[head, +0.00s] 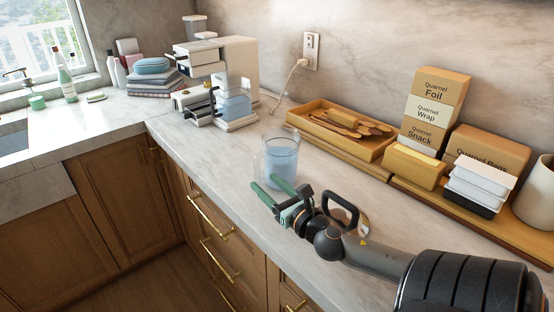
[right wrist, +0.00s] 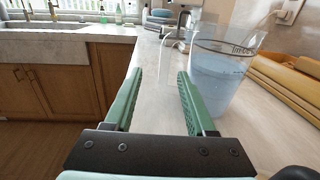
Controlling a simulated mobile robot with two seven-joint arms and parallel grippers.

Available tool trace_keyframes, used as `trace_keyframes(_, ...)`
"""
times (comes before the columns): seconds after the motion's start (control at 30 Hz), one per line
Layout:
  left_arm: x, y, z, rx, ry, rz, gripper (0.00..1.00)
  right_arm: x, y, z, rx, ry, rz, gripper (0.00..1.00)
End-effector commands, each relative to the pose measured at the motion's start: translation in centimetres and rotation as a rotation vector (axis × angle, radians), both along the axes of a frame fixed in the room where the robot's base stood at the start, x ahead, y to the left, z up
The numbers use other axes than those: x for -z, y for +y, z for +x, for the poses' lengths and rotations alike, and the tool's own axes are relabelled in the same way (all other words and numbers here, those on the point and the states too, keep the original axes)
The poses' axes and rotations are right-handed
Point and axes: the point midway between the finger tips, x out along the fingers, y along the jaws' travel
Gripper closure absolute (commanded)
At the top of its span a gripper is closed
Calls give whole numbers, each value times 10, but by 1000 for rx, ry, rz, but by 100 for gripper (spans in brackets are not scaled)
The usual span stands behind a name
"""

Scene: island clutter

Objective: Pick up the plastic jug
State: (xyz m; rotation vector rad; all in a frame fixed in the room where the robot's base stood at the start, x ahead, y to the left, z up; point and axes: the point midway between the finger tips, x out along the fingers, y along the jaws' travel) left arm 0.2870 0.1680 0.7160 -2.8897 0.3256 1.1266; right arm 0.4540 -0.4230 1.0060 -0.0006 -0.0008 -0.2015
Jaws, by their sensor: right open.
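The plastic jug (head: 281,162) is clear, holds bluish liquid, and stands upright on the counter. It also shows in the right wrist view (right wrist: 221,78), to the right of the fingers. My right gripper (head: 268,191) is open and empty, with green fingers, low over the counter at the near side of the jug. My left gripper is not in view.
A white coffee machine (head: 228,78) stands behind the jug. A wooden tray (head: 303,117) with utensils lies to its right, then stacked Quarnel boxes (head: 433,108) and white containers (head: 481,183). The counter's front edge runs close by, above drawers with brass handles (head: 211,215).

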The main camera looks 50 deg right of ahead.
Motion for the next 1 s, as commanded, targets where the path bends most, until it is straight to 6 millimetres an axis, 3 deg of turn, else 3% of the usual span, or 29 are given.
trace_keyframes(0.2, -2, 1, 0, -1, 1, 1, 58, -1, -7, 29, 1, -3, -2, 44)
trace_keyframes(0.57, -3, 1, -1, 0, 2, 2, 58, 0, -12, 49, 1, -1, 0, 44)
trace_keyframes(1.0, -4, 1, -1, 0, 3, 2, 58, 4, -26, 91, 0, 0, -1, 44)
